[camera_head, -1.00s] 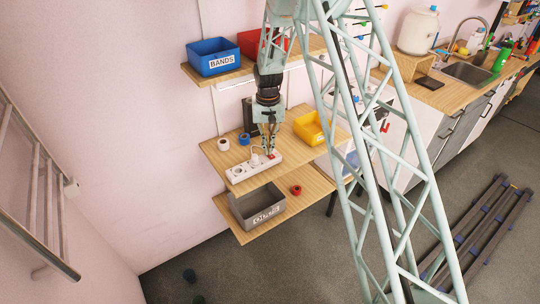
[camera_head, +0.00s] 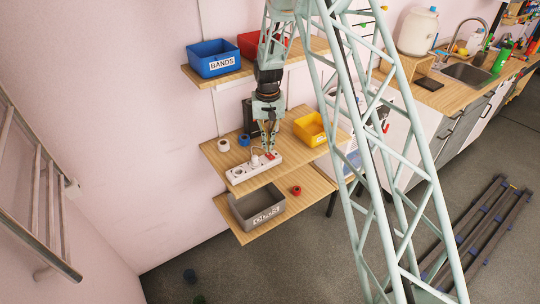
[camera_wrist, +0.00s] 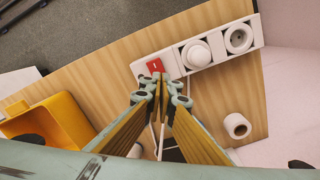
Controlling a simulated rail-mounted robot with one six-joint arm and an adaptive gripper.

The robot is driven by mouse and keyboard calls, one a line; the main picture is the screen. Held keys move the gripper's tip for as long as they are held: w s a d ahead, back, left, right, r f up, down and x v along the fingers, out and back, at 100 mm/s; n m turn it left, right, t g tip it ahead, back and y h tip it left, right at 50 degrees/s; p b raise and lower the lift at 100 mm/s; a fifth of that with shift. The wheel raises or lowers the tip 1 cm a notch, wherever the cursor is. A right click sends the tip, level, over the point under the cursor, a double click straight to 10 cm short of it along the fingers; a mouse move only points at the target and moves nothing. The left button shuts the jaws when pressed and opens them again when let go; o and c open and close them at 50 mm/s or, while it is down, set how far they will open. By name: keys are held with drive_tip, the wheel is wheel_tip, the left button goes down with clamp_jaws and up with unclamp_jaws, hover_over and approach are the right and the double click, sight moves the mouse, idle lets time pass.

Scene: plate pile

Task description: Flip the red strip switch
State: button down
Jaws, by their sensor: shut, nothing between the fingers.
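In the wrist view the strip (camera_wrist: 213,52) runs across the top of the picture. It has round sockets, one with a white plug (camera_wrist: 197,54) in it. The red switch (camera_wrist: 155,65) is at the strip's left end in the wrist view. My gripper (camera_head: 269,150) points down over the switch end of the strip. In the wrist view my gripper (camera_wrist: 160,78) is shut and empty, with its fingertips right at the red switch; whether they touch it I cannot tell.
A yellow bin (camera_head: 310,128) stands on the same shelf to the right. White (camera_head: 223,145) and blue (camera_head: 244,139) tape rolls lie left of the gripper. A grey bin (camera_head: 257,206) and a red roll (camera_head: 296,190) are on the lower shelf. A blue bin (camera_head: 214,57) sits above.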

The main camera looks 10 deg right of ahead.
drive_tip(key=shift+r+p, duration=0.7)
drive_tip(key=shift+r, duration=1.5)
drive_tip(key=shift+r, duration=0.1)
wheel_tip(320, 180, up, 19)
drive_tip(key=t+b, duration=0.1)
drive_tip(key=b, duration=0.1)
hover_over(268, 154)
drive_tip(key=s, duration=1)
drive_tip(key=s+r+n+t+b, duration=0.1)
drive_tip(key=s+r, duration=1)
drive_tip(key=s, duration=0.2)
drive_tip(key=s+r+t+b, duration=0.1)
drive_tip(key=s+r+b, duration=0.1)
drive_tip(key=s, duration=1.5)
drive_tip(key=s+r+n+t+b, duration=0.1)
drive_tip(key=s, duration=1.7)
drive_tip(key=shift+r+b, duration=0.35)
drive_tip(key=shift+r, duration=0.05)
drive_tip(key=shift+d, duration=0.1)
